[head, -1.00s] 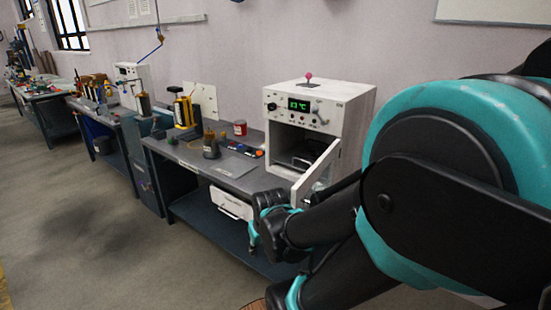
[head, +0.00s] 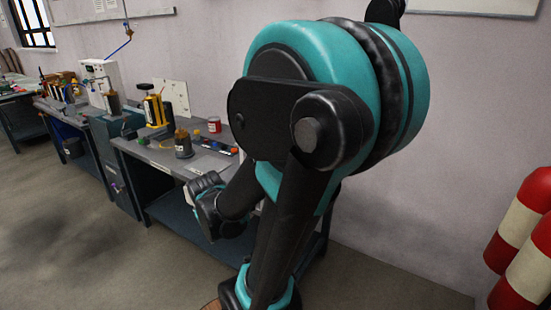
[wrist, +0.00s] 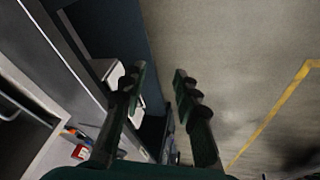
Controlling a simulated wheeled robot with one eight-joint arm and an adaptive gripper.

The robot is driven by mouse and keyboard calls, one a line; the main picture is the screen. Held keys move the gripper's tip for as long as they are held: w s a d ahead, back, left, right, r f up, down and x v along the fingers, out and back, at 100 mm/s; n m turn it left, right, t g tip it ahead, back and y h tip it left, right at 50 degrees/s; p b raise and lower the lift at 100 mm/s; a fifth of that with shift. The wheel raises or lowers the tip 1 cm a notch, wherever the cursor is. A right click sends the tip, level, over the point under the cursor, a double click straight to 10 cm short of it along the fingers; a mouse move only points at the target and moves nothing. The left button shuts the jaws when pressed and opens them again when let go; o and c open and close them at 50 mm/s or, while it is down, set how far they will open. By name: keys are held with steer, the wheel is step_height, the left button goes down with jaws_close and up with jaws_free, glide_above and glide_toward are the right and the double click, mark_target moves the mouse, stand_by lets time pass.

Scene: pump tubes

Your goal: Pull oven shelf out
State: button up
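The white oven is hidden behind my arm in the head view. In the wrist view, a pale frame (wrist: 32,88) at the left edge surrounds a dark opening, which looks like the oven. A curved metal bar (wrist: 10,104) shows inside it and may be part of the shelf; the shelf is not clearly visible. My gripper (wrist: 158,74) is open and empty, its fingers apart over the floor and the bench side. It is to the right of the oven opening and touches nothing that I can see.
The workbench (head: 160,157) holds a dark pot (head: 183,146), a red jar (head: 214,125) and a yellow device (head: 153,110). A white box (wrist: 113,72) shows beside the fingers. Red-and-white cylinders (head: 528,245) stand at the right. The floor (head: 60,220) at left is clear.

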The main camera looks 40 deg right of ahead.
steer(key=w+d+r+g+h, duration=0.25)
steer(key=w+d+h, duration=0.45)
steer(key=w+d, duration=0.5)
steer(key=w+d+r+g+h, duration=0.1)
steer(key=w+d+r+h, duration=0.3)
steer(key=w+d+h, duration=0.55)
steer(key=w+d+f, duration=0.1)
steer(key=d, duration=0.5)
steer(key=w+d+f+y, duration=0.1)
steer(key=d, duration=0.5)
steer(key=w+d+f+y, duration=0.1)
steer(key=d, duration=0.5)
steer(key=shift+w+d+y, duration=0.2)
steer(key=shift+w+y, duration=0.05)
steer(key=shift+c, duration=0.4)
jaws_close()
